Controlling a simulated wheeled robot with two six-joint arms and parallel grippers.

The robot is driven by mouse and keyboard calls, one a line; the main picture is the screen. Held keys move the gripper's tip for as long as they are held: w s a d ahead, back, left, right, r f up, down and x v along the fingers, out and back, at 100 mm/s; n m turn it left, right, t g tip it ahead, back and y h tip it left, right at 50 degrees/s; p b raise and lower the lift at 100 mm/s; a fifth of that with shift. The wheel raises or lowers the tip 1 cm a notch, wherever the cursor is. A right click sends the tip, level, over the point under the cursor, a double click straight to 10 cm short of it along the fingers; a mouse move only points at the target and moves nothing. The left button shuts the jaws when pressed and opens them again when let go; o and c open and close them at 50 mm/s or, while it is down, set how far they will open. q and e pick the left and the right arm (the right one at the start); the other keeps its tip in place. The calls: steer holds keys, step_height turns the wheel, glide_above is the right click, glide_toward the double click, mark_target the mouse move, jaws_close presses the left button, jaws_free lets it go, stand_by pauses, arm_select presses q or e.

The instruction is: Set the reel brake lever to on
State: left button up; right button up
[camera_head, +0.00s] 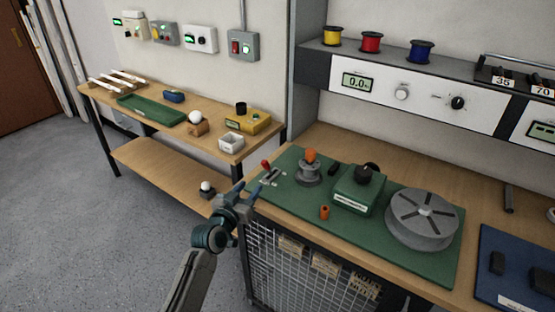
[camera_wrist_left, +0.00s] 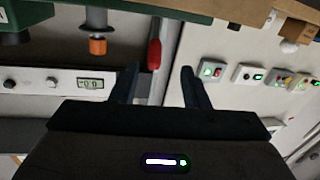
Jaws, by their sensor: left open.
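The reel brake lever has a red handle (camera_head: 265,164) and a pale plate (camera_head: 270,177) at the left end of the green mat (camera_head: 400,259). My left gripper (camera_head: 249,188) is at the mat's left front corner, just in front of the lever, open and empty. In the left wrist view, which is upside down, the red handle (camera_wrist_left: 155,46) shows ahead of my left gripper (camera_wrist_left: 159,72), between the finger lines and closer to the left finger. I cannot tell whether a finger touches it. The brake's on and off marks are not readable. My right gripper is out of view.
On the mat stand a grey spindle with an orange top (camera_head: 310,166), a green box with a black knob (camera_head: 358,188), a small orange cylinder (camera_head: 325,212) and a large grey reel (camera_head: 422,219).

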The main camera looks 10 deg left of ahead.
mark_target(266, 165)
arm_select(q)
steer(key=shift+w+d+r, duration=0.35)
steer(key=shift+w+r, duration=0.3)
steer(key=shift+r, duration=0.2)
steer(key=w, duration=0.3)
steer(key=w+d, duration=0.1)
steer(key=w, duration=0.5)
steer(key=shift+w+d+f+p, duration=0.15)
steer(key=shift+w+d+p, duration=0.15)
steer(key=shift+d+p, duration=0.1)
jaws_close()
